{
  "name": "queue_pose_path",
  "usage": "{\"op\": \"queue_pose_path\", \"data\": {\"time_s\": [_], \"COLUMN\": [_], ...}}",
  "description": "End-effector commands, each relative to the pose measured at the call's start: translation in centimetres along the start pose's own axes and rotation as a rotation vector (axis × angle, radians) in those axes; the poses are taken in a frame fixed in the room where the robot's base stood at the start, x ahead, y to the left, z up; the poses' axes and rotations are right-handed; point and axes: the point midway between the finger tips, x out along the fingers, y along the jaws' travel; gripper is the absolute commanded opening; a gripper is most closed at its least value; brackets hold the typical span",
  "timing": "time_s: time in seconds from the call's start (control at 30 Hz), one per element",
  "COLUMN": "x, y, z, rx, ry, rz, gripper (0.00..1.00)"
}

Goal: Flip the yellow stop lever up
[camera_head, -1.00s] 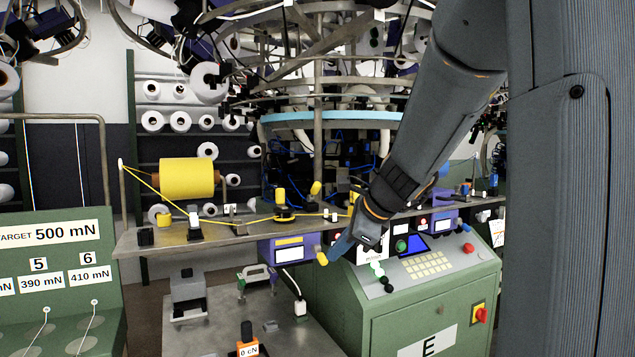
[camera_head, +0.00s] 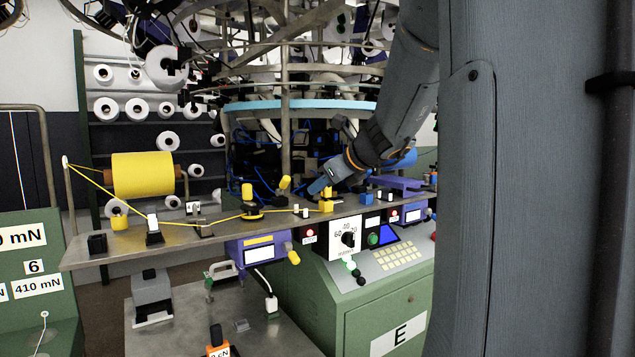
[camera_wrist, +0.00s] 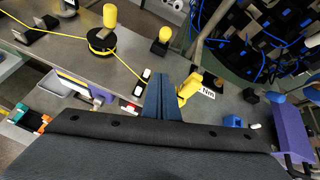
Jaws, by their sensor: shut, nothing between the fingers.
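Several yellow parts are on or near the shelf, and I cannot tell for certain which is the stop lever. A yellow handle (camera_head: 293,258) sticks out, angled down, from the right end of the purple box under the shelf edge. A short yellow piece (camera_head: 326,200) stands on the shelf; a yellow bent piece (camera_wrist: 188,88) shows just right of my fingers in the wrist view. My gripper (camera_head: 318,187) is shut and empty, above the shelf close to the short yellow piece. It also shows in the wrist view (camera_wrist: 165,78). Contact cannot be told.
The shelf (camera_head: 120,247) carries a yellow yarn spool (camera_head: 143,175), yarn guides and a yellow-topped post (camera_head: 247,190). The purple box (camera_head: 250,252) hangs in front. A green control cabinet (camera_head: 350,310) stands below right. The knitting machine ring (camera_head: 290,104) is behind.

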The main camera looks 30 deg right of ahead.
Motion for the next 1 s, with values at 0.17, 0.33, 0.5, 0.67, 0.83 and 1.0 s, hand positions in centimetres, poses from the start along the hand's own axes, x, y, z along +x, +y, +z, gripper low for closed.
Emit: {"op": "queue_pose_path", "data": {"time_s": [0.17, 0.33, 0.5, 0.67, 0.83, 1.0], "x": [3.8, 7.1, 7.3, 7.7, 7.8, 7.9], "y": [0.2, 0.2, 0.1, 0.1, 0.1, 0.1], "z": [0.1, 0.0, 2.6, 3.6, 3.9, 3.9], "rx": [0.0, 0.0, -0.003, -0.003, -0.002, -0.002], "ry": [0.002, 0.002, 0.0, 0.001, 0.001, 0.001], "rz": [0.006, 0.004, 0.002, 0.001, 0.001, 0.001], "gripper": [0.0, 0.0, 0.0, 0.0, 0.0, 0.0]}}
